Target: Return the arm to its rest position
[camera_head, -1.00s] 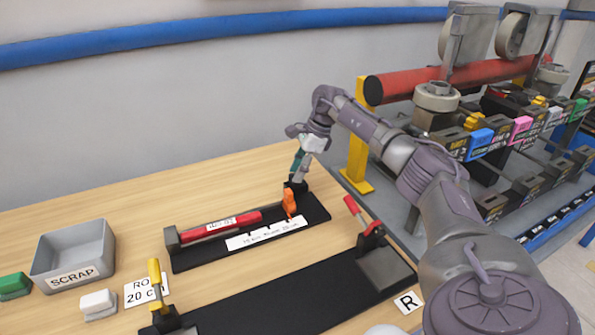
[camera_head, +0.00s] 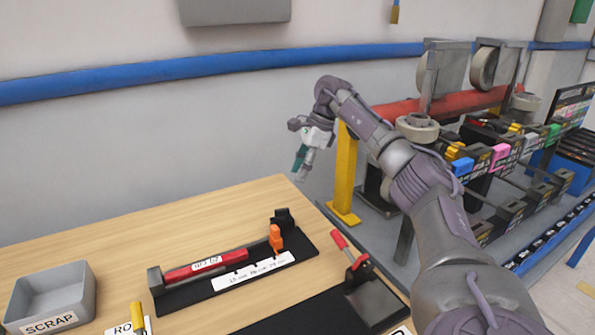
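My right arm reaches in from the lower right, and its gripper (camera_head: 302,170) hangs in the air above the back edge of the wooden table (camera_head: 140,222). The gripper is small here and nothing clearly shows between its fingers; I cannot tell whether they are parted. Below it, a red labelled bar (camera_head: 206,264) lies in a black fixture (camera_head: 190,297), with an orange piece (camera_head: 275,238) near the fixture's right end. The gripper is apart from the fixture. My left gripper is not in view.
A grey SCRAP bin (camera_head: 85,290) stands at the left. A clamp with a red handle (camera_head: 338,239) sits at the table's right. A yellow post (camera_head: 345,180) and a rack with coloured blocks (camera_head: 462,167) stand beyond my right arm. A blue pipe (camera_head: 215,72) runs along the wall.

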